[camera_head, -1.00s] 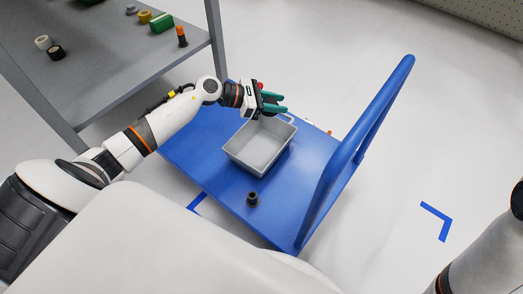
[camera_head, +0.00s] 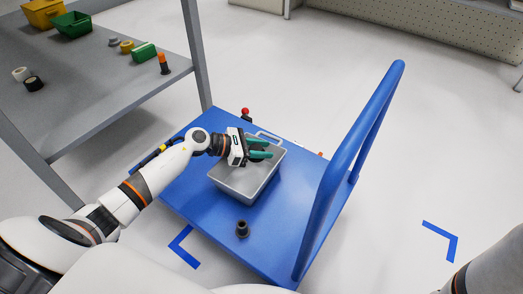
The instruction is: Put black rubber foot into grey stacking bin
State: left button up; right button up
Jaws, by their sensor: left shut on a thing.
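The grey stacking bin (camera_head: 232,184) stands on the blue trolley, open side up. My left gripper (camera_head: 262,150) reaches in from the left over the back part of the bin, its teal fingers at about rim height. It is shut on a small dark thing, mostly hidden between the fingers, which I take to be the black rubber foot. A separate dark, flanged round part (camera_head: 242,229) stands on the trolley in front of the bin. My right gripper is out of view.
The blue trolley (camera_head: 200,165) has a tall push handle (camera_head: 340,165) to the right of the bin. A red-topped part (camera_head: 245,113) stands behind the bin. A grey shelf (camera_head: 95,95) at the left holds rolls, small parts and yellow and green bins.

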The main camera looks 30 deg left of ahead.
pick_arm(q)
jog(key=shift+f+b, duration=0.6)
jog(key=shift+f, duration=0.05)
jog(key=o, duration=0.7)
jog(key=shift+r, duration=0.1)
